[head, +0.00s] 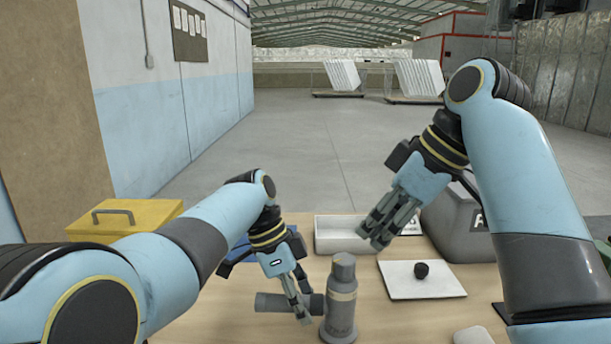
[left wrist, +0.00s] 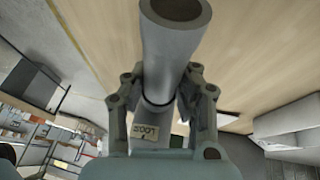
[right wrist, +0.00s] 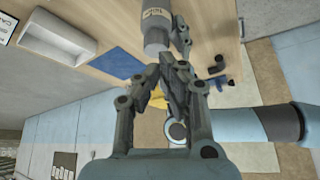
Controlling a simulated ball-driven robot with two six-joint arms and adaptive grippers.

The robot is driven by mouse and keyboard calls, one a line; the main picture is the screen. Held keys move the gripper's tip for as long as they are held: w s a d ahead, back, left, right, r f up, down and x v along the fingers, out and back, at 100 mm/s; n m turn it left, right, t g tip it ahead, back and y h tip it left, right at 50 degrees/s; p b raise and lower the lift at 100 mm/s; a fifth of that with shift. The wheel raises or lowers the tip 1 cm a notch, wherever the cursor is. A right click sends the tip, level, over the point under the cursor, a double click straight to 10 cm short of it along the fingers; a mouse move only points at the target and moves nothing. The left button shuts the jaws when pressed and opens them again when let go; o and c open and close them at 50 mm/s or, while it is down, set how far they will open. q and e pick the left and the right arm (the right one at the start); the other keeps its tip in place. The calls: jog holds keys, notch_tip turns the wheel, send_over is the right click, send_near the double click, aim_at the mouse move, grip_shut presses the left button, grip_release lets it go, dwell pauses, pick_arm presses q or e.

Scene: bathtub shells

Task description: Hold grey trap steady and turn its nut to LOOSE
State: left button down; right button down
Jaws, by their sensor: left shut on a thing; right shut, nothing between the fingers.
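The grey trap (head: 341,312) stands upright on the wooden table, with a pale band around its upper body and a side pipe pointing left. My left gripper (head: 303,308) is shut on the grey trap at its side pipe. In the left wrist view the grey trap (left wrist: 172,50) runs between the fingers, and a tan tag that seems to read LOOSE upside down shows near them. My right gripper (head: 376,232) is shut and empty, raised above and behind the trap. The right wrist view shows the trap's top part (right wrist: 156,35) beyond the shut fingertips. The nut's setting is unclear.
A white tray (head: 343,244) stands behind the trap. A white board (head: 447,287) with a black knob (head: 422,269) lies to the right. A yellow toolbox (head: 150,214) is at the back left, and a grey bin (head: 462,235) at the back right.

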aim_at(344, 264)
jog(key=shift+w+f, duration=0.2)
jog(key=shift+f, duration=0.8)
jog(key=shift+w+f, duration=0.15)
jog(key=shift+f, duration=0.9)
jog(key=shift+w+f, duration=0.2)
jog(key=shift+f, duration=0.8)
jog(key=shift+w+a, duration=0.1)
jog(key=shift+a, duration=0.05)
jog(key=shift+s+a, duration=0.2)
jog(key=shift+s, duration=0.2)
